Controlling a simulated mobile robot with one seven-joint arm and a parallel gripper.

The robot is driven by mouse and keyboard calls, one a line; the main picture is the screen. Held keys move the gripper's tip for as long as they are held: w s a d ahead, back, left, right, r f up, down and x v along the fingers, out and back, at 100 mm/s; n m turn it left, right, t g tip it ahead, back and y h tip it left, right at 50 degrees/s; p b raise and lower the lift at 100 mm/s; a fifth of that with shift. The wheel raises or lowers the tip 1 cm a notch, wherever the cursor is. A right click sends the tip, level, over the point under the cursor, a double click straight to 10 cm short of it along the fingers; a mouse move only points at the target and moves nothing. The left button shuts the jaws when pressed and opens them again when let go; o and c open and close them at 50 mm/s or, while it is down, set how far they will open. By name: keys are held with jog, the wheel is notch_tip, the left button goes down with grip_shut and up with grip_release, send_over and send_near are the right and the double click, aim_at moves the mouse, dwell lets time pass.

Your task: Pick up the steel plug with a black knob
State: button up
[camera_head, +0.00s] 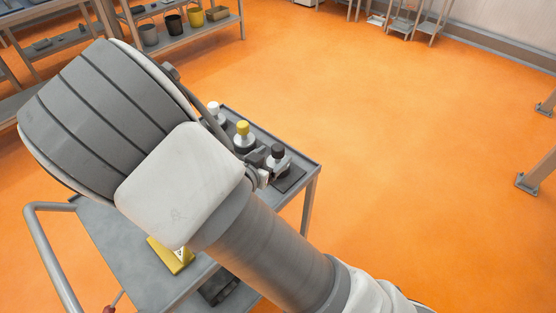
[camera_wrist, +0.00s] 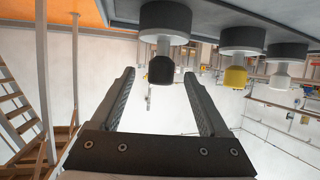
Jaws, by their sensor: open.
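The steel plug with a black knob (camera_head: 278,163) stands at the right of a row of plugs on the cart's far end. My gripper (camera_wrist: 160,73) is open, with nothing held. I cannot tell whether the knob is between the fingers or just beyond them. In the head view my gripper (camera_head: 263,171) is mostly hidden behind my arm, close to the black-knobbed plug's left side.
A yellow-knobbed plug (camera_head: 243,138) and a white-knobbed plug (camera_head: 217,114) stand beside it in the row. The grey cart (camera_head: 118,240) carries a yellow object (camera_head: 173,258), partly behind my arm. A shelf (camera_head: 195,35) with pots is at the back.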

aim_at(275, 154)
jog(key=x, duration=0.4)
jog(key=shift+a+f+b, duration=0.1)
jog(key=shift+b, duration=0.3)
grip_shut()
